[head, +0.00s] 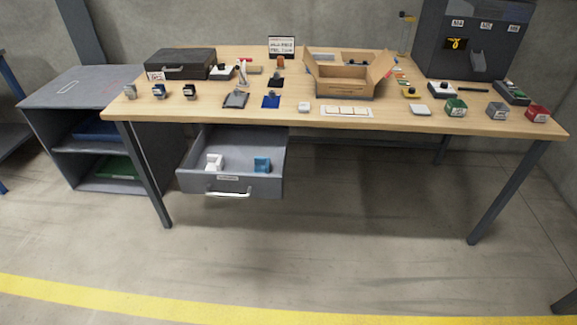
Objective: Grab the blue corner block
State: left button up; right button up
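The blue corner block (262,164) sits inside the open grey drawer (232,184) below the table, on the drawer's right side. A similarly sized white block (214,161) stands to its left in the same drawer. The drawer's front wall partly hides the lower parts of both blocks. Neither of my grippers shows in the head view.
The wooden table (395,116) carries an open cardboard box (345,80), a dark case (181,63) and several small items. A grey shelf unit (75,88) stands at the left. The drawer juts out with its handle (229,194) in front. The floor before it is clear.

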aim_at(262, 165)
jog(key=i+j+z, duration=0.15)
jog(key=j+z, duration=0.25)
jog(key=i+j+z, duration=0.15)
jog(key=z, duration=0.2)
jog(key=j+z, duration=0.8)
jog(key=i+j, duration=0.05)
